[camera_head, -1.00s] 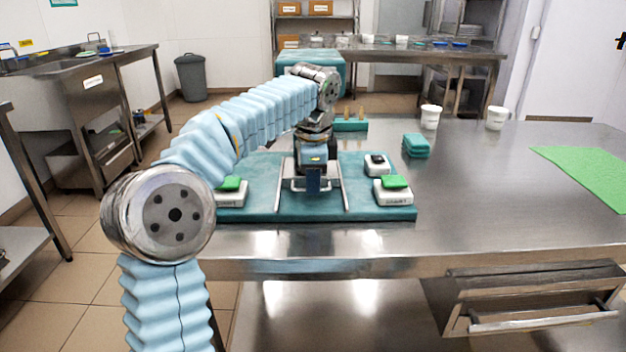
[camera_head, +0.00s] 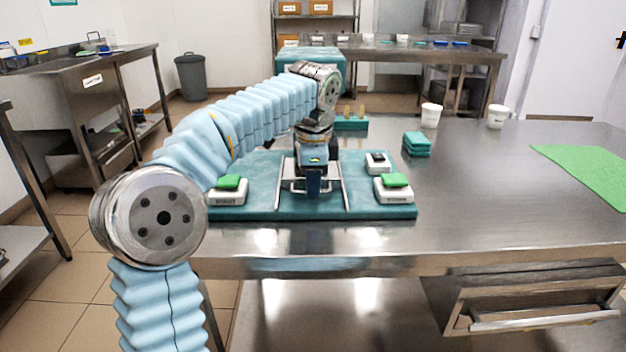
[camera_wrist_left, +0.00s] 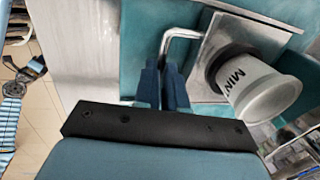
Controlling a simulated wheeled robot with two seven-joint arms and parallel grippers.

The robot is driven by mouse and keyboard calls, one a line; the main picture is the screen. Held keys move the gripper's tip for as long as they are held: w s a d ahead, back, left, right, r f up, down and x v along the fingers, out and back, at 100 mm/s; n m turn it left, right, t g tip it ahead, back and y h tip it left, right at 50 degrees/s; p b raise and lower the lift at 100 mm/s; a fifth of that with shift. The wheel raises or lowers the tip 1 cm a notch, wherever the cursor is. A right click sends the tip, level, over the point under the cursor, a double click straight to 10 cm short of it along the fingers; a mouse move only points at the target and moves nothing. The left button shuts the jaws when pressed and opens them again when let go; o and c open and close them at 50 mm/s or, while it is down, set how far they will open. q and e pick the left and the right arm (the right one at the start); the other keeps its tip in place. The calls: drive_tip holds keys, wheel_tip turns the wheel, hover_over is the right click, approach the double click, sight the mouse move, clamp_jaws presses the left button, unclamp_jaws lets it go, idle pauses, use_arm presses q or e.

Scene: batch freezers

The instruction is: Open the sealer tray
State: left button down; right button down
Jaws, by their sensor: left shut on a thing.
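The sealer's teal base (camera_head: 265,208) lies on the steel table, with two metal rails running toward me. The metal sealer tray (camera_head: 287,172) sits between the rails, largely hidden behind my left gripper (camera_head: 313,192). In the left wrist view, my left gripper (camera_wrist_left: 162,88) has its blue fingers shut on the bent metal tray handle (camera_wrist_left: 178,36). A white cup marked MINT (camera_wrist_left: 262,92) sits in a dark ring on the tray plate (camera_wrist_left: 238,40). My right gripper is not in view.
White boxes with green buttons stand at the left (camera_head: 228,197) and right (camera_head: 393,196) of the base. A smaller box with a black top (camera_head: 377,165) stands behind the right one. Teal blocks (camera_head: 416,144) and white cups (camera_head: 431,116) are farther back. The table's right side is mostly clear.

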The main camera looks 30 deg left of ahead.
use_arm(q)
drive_tip(key=s+d, duration=0.2)
drive_tip(key=s, duration=0.1)
drive_tip(key=s+d+b, duration=0.1)
drive_tip(key=s+d, duration=0.1)
drive_tip(key=s, duration=0.1)
drive_tip(key=s+d+b, duration=0.1)
drive_tip(key=s+d, duration=0.1)
drive_tip(key=s, duration=0.1)
drive_tip(key=shift+s, duration=0.25)
drive_tip(key=c, duration=1.2)
unclamp_jaws()
wheel_tip(320, 180, up, 14)
drive_tip(key=s+d+p, duration=0.1)
drive_tip(key=s+p, duration=0.1)
drive_tip(key=p, duration=0.1)
drive_tip(key=shift+f+p, duration=0.2)
drive_tip(key=shift+p, duration=0.15)
drive_tip(key=shift+d, duration=0.1)
